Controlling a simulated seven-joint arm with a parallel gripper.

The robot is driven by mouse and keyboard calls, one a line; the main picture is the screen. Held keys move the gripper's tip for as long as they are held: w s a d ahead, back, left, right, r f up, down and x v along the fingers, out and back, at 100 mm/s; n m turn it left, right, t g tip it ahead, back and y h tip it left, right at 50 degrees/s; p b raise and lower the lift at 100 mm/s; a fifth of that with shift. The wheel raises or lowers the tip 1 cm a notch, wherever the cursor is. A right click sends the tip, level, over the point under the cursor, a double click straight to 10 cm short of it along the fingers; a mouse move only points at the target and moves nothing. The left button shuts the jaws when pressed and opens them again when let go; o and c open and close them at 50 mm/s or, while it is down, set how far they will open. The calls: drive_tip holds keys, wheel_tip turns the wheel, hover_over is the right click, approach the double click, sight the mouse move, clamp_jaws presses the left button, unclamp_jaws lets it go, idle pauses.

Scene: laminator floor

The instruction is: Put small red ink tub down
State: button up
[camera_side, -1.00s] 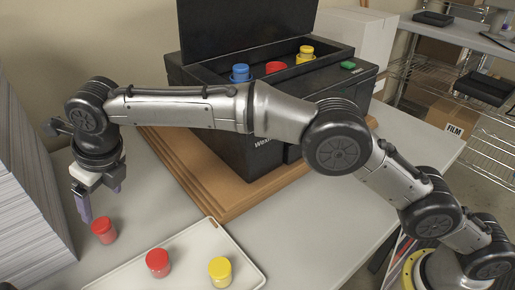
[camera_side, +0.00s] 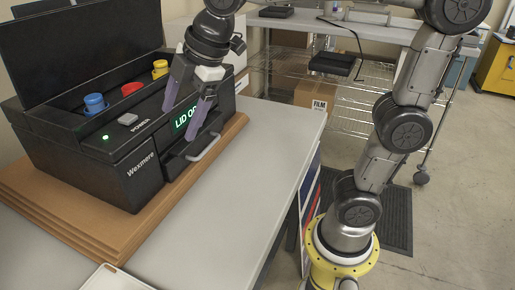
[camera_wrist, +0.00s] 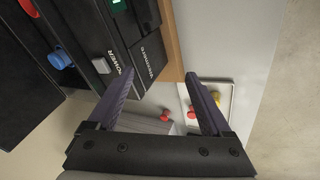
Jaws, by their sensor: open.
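My gripper (camera_side: 180,124) is open and empty, pointing down in front of the black laminator's right end in the side view. In the wrist view its purple fingers (camera_wrist: 160,74) stand wide apart with nothing between them. A red tub (camera_wrist: 165,115) stands on the table, well beyond the fingers. Another red tub (camera_wrist: 191,111) and a yellow tub (camera_wrist: 215,97) are on a white tray (camera_wrist: 228,118). A third red tub (camera_side: 131,88) sits in the laminator's top between a blue tub (camera_side: 94,103) and a yellow tub (camera_side: 160,68). I cannot tell which red tub is the small one.
The laminator (camera_side: 90,172) has its lid raised and stands on a brown board (camera_side: 75,233). Its lit display reads "LID O…", partly hidden by my gripper. The table (camera_side: 245,185) is clear at the front right. A wire shelf (camera_side: 345,112) stands behind.

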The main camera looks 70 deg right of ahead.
drive_tip(key=s+d+f+m, duration=0.2)
drive_tip(key=s+d+m, duration=0.3)
drive_tip(key=s+m, duration=0.1)
drive_tip(key=shift+s+f, duration=0.4)
drive_tip(key=shift+s, duration=0.5)
drive_tip(key=shift+o, duration=0.4)
drive_tip(key=s+d+f+m+h, duration=0.1)
drive_tip(key=s+d+f+m, duration=0.2)
drive_tip(key=s+f+m, duration=0.3)
drive_tip(key=s+m, duration=0.2)
drive_tip(key=shift+s+f, duration=0.15)
drive_tip(key=shift+s, duration=0.25)
